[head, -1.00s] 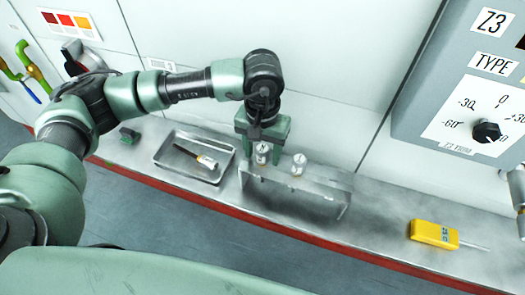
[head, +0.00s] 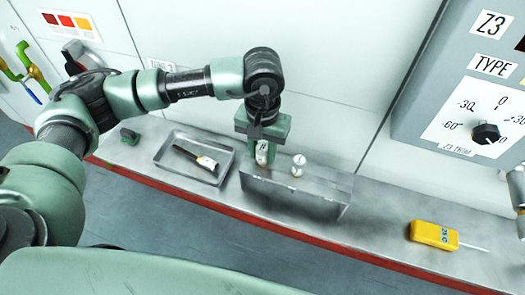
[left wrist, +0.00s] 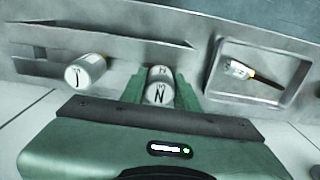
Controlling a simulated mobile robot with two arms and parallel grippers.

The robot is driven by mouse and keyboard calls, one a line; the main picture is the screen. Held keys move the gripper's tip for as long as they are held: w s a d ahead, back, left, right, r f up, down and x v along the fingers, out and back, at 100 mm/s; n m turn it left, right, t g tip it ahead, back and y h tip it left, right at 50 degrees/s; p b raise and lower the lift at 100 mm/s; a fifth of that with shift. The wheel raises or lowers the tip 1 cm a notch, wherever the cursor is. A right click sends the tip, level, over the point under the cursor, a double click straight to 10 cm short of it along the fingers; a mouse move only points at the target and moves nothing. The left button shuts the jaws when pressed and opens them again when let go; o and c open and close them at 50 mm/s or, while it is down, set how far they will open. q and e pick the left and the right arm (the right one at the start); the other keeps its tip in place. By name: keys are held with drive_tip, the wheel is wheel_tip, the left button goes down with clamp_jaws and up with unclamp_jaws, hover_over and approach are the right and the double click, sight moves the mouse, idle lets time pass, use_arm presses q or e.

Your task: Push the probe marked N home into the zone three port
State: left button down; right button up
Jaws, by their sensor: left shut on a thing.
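The probe marked N (left wrist: 158,93) is a white cylinder with a black N on its end, between the fingers of my left gripper (left wrist: 160,90). In the head view the white probe (head: 262,154) shows just below the left gripper (head: 263,140), which is shut on it at the left end of a metal rack (head: 320,190). I cannot tell whether the probe is still seated in the rack. The zone three port is not clearly visible; a zone label (head: 162,65) on the wall is partly hidden by my arm.
A second white probe (head: 299,161) stands in the rack, close beside; it also shows in the left wrist view (left wrist: 84,72). A metal tray (head: 222,172) holds another probe (head: 205,162). A yellow meter (head: 434,234) lies right. A Z3 panel (head: 430,90) overhangs the bench.

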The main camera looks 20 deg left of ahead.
use_arm(q)
drive_tip(key=shift+r+p, duration=1.7)
drive_tip(key=shift+r, duration=4.25)
drive_tip(key=shift+f, duration=0.1)
